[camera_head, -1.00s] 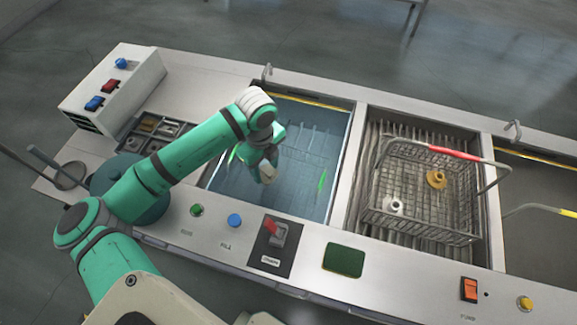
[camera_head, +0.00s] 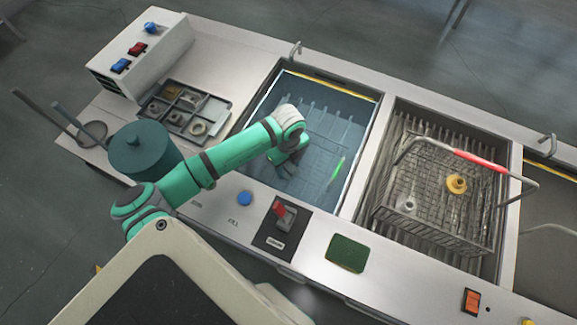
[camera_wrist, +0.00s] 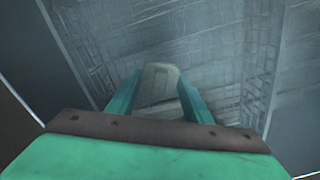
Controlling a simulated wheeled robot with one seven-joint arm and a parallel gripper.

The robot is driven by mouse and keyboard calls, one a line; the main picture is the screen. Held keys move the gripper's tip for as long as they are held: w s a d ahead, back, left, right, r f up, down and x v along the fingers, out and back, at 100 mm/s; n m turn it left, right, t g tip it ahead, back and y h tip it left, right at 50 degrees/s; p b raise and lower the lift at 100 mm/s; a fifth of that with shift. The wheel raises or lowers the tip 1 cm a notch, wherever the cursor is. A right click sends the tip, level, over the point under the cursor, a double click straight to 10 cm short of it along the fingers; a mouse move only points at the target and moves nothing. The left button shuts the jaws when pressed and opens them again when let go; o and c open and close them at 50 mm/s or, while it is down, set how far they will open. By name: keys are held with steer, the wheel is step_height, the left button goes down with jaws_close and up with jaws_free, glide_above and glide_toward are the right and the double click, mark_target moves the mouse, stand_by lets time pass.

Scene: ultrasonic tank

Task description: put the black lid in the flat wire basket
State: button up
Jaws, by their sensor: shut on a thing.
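My gripper (camera_head: 286,170) reaches down into the blue-lit tank (camera_head: 352,190), near its left front part. In the wrist view its two green fingers (camera_wrist: 157,100) are shut on a pale grey, round-ended piece (camera_wrist: 161,76). I cannot tell whether this piece is the black lid; no plainly black lid shows elsewhere. A wire mesh (camera_wrist: 190,40) lies below the fingers in the wrist view, hazy as if under liquid. In the head view a faint grid (camera_head: 325,125) shows in the same tank. The gap between held piece and mesh cannot be judged.
A wire basket (camera_head: 440,238) with a red-gripped handle (camera_head: 480,160) stands in the right tank, holding a brass part (camera_head: 456,184) and a pale part (camera_head: 406,203). A parts tray (camera_head: 222,118), teal pot (camera_head: 145,158) and switch box (camera_head: 150,60) are at left.

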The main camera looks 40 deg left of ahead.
mark_target(288, 167)
steer(key=shift+f, duration=0.45)
steer(key=shift+f, duration=0.1)
steer(key=o, duration=1.5)
steer(key=shift+c, duration=0.2)
step_height(288, 167, up, 12)
